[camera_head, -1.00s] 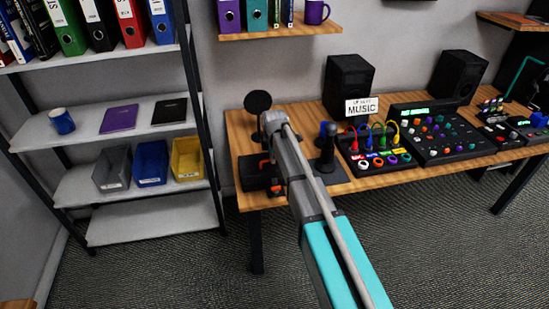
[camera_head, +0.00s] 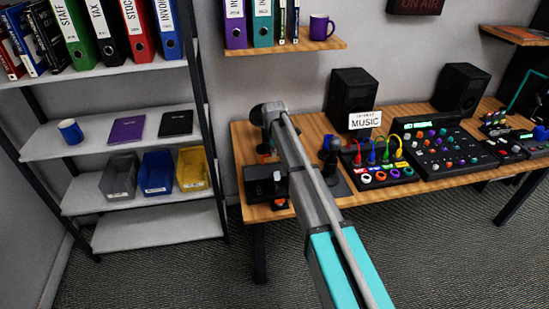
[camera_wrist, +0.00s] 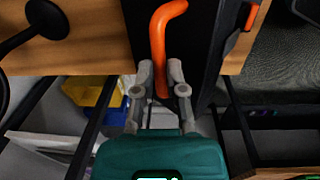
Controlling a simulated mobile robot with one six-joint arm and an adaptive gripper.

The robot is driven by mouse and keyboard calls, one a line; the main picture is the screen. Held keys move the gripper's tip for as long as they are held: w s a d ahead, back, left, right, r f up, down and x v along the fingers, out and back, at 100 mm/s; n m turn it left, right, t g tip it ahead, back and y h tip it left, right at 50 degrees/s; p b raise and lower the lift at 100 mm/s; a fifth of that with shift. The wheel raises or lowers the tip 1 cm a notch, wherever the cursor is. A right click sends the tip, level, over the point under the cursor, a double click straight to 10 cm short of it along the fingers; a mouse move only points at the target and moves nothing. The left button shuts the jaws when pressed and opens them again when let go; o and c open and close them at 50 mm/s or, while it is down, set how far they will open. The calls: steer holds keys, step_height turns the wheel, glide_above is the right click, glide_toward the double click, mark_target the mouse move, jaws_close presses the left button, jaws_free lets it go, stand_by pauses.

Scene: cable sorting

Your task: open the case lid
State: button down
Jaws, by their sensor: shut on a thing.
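The black case (camera_head: 262,188) sits at the left end of the wooden desk, partly covered by my arm in the head view. In the wrist view its dark surface (camera_wrist: 195,40) fills the upper middle, with a bent orange handle (camera_wrist: 158,45) on it. My gripper (camera_wrist: 160,80) is shut on the lower part of this orange handle, one grey finger on each side. In the head view my fingers are hidden or too small to make out. How far the lid stands from the case cannot be told.
Right of the case on the desk (camera_head: 235,150) stand a dark upright device (camera_head: 328,150), a panel with coloured cables (camera_head: 385,175), a mixer (camera_head: 440,145) and two speakers (camera_head: 352,95). A shelf unit (camera_head: 150,230) with bins stands close on the left.

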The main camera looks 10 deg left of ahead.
steer(key=w+a+f+b, duration=0.2)
steer(key=w, duration=0.3)
steer(key=w+a+f+b, duration=0.2)
steer(key=w, duration=0.4)
steer(key=shift+w+f, duration=0.2)
steer(key=shift+f, duration=0.1)
steer(key=c, duration=0.7)
jaws_free()
steer(key=shift+s, duration=0.1)
steer(key=shift+a+r, duration=0.1)
